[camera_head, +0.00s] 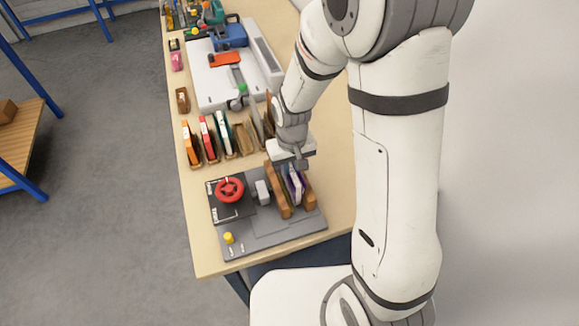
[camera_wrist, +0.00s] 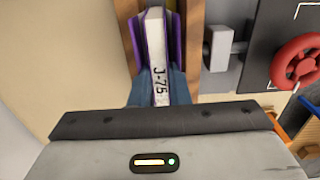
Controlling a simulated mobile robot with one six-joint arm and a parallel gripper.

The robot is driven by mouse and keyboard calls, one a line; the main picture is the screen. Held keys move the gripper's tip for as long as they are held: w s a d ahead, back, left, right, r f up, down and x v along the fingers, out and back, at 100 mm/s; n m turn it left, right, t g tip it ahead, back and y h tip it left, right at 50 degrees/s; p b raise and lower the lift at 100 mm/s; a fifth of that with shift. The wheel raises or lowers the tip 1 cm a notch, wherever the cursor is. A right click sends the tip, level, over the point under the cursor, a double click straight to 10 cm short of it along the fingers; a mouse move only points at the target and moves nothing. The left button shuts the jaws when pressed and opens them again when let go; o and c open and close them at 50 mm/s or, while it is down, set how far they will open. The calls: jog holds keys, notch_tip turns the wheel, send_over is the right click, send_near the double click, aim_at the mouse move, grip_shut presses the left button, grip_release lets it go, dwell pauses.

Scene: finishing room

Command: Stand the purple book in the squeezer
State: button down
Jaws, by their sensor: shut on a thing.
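The purple book (camera_head: 294,184) stands upright between the brown wooden jaws of the squeezer (camera_head: 267,237), spine up. In the wrist view the book (camera_wrist: 157,45) shows a white spine marked J-75 and purple cover edges, with a wooden jaw (camera_wrist: 194,45) close beside it on the right. My gripper (camera_head: 296,160) is at the near end of the book from the arm's side and is shut on it. Its fingers (camera_wrist: 157,90) lie on both sides of the spine. The book's lower edge is hidden.
The squeezer's red handwheel (camera_head: 230,190) is left of the jaws, and a yellow knob (camera_head: 228,237) is on its base. Several books (camera_head: 205,140) stand in a row behind it on the table. A white machine (camera_head: 222,85) and tools lie farther back. The table's front left corner is bare.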

jog(key=shift+f+b, duration=0.6)
jog(key=shift+f, duration=0.05)
jog(key=c, duration=1.6)
grip_release()
jog(key=shift+c, duration=0.2)
jog(key=shift+r+p, duration=3.05)
jog(key=shift+r, duration=1.3)
jog(key=shift+r+p, duration=0.4)
jog(key=shift+r, duration=0.85)
jog(key=s+d+r+m+t+b, duration=0.3)
jog(key=s+d+r+b, duration=0.5)
jog(key=s+d, duration=0.3)
jog(key=shift+s+d+r, duration=0.35)
jog(key=shift+s+r, duration=0.1)
jog(key=shift+s, duration=0.35)
